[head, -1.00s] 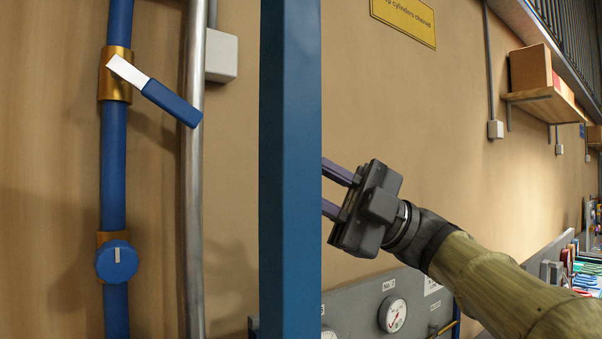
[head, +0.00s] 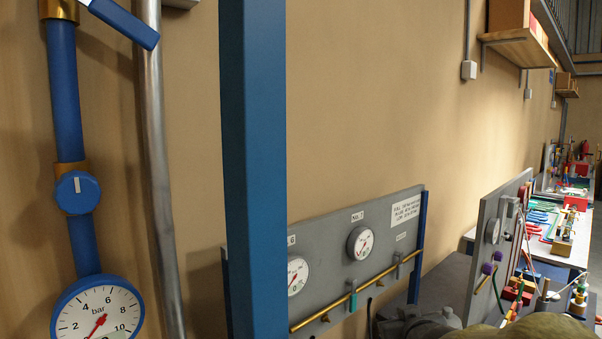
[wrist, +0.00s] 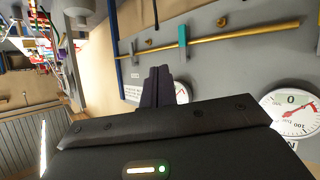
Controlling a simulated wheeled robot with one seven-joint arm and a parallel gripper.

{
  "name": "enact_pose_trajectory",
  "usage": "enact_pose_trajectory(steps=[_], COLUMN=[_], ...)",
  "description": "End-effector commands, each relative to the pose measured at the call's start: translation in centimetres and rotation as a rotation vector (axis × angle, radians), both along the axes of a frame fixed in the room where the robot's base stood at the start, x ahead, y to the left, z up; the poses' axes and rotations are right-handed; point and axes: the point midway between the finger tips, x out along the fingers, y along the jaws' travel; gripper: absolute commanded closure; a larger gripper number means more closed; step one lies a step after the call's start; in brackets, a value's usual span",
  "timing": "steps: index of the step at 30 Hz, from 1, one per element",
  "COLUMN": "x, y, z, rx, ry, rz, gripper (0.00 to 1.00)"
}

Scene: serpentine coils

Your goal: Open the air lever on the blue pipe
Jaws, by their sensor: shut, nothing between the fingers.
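The blue pipe (head: 66,100) runs down the wall at the left of the head view. The air lever's blue handle (head: 124,22) slants down to the right at the top edge, across the grey pipe. Its upper part is out of frame, and its brass fitting (head: 58,10) is only partly in view. My gripper shows in the wrist view (wrist: 158,72) with its dark fingers together and nothing between them. In the head view only its dark body shows at the bottom edge, low and far right of the lever; the fingers cannot be made out there.
A blue knob (head: 77,192) and a bar gauge (head: 98,312) sit lower on the blue pipe. A grey metal pipe (head: 157,170) and a blue post (head: 252,150) stand between the lever and my gripper. A grey gauge panel (head: 330,240) is behind my gripper.

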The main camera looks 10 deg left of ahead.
Motion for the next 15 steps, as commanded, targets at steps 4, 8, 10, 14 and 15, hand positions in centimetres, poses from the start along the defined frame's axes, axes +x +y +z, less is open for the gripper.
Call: enact_pose_trajectory(steps=[4,8,10,14,15], x=[-8.0,-15.6,-18.5,-21.1,-21.4], y=[-3.1,-4.1,-4.2,-4.2,-4.2], z=[-9.8,-15.3,-16.8,-17.9,-18.0], rx=[-0.001,0.013,0.022,0.033,0.034], ry=[0.394,0.688,0.794,0.887,0.894], rz=[-0.131,-0.202,-0.223,-0.239,-0.240], gripper=[1.00,1.00,1.00,1.00,1.00])
